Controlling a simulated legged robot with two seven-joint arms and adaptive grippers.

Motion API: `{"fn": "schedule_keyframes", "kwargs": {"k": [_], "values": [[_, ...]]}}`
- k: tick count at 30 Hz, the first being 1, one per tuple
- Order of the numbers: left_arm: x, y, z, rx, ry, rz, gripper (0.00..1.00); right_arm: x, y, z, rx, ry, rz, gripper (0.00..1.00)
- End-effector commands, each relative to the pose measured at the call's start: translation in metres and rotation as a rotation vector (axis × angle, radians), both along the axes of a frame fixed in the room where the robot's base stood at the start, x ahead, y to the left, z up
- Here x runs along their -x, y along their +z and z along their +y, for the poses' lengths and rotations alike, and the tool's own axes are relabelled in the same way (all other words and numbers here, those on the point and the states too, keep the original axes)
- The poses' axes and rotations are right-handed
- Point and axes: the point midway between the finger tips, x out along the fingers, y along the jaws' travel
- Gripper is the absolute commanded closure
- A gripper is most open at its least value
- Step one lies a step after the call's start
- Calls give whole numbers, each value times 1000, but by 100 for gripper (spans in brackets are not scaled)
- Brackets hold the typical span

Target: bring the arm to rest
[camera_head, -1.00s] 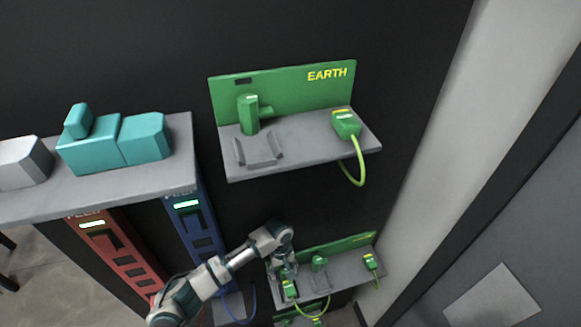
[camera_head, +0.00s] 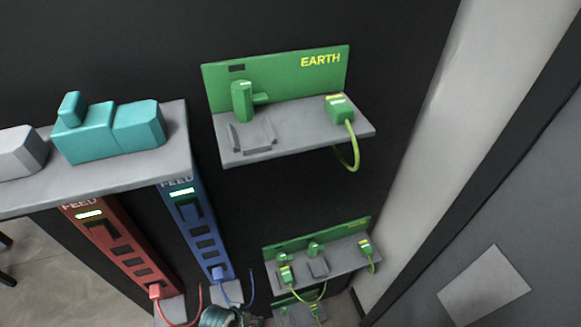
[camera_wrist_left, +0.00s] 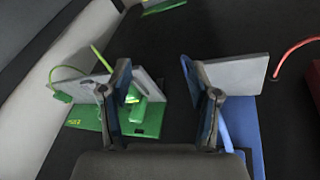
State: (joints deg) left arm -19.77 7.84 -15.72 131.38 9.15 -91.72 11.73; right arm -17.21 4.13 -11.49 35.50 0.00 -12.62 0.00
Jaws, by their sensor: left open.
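My left gripper (camera_wrist_left: 156,85) is open in the left wrist view, its two dark fingers spread apart with nothing held between them. Beyond the fingers, a green earth unit with a plug (camera_wrist_left: 140,98) shows partly behind the left finger, and a grey shelf (camera_wrist_left: 238,72) with a blue strip (camera_wrist_left: 245,112) lies behind the right one. My right gripper is in neither view.
A green EARTH panel (camera_head: 278,90) with a grey shelf (camera_head: 300,140) is on the dark wall. A lower green unit (camera_head: 316,240) holds plugs and cables. Red (camera_head: 120,250) and blue (camera_head: 197,225) feed strips stand left, below a shelf with teal blocks (camera_head: 107,135). Free space lies between.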

Motion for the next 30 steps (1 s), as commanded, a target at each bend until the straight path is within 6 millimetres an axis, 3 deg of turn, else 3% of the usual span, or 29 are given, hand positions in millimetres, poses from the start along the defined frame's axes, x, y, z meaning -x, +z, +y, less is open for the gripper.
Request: {"fn": "schedule_keyframes", "kwargs": {"k": [4,10,16,23,26,29,30], "values": [[25,5,35,-90,5,-26,38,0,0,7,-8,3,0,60],[56,18,82,-224,0,-47,38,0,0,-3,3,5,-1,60],[41,-51,79,-213,-8,-24,38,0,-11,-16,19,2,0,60],[38,-134,80,-210,-15,7,38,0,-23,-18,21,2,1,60],[43,-181,78,-211,-20,24,38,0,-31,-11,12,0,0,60],[53,-241,76,-216,-26,45,38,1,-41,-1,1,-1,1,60],[61,-269,77,-216,-29,55,38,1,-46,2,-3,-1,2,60]]}}
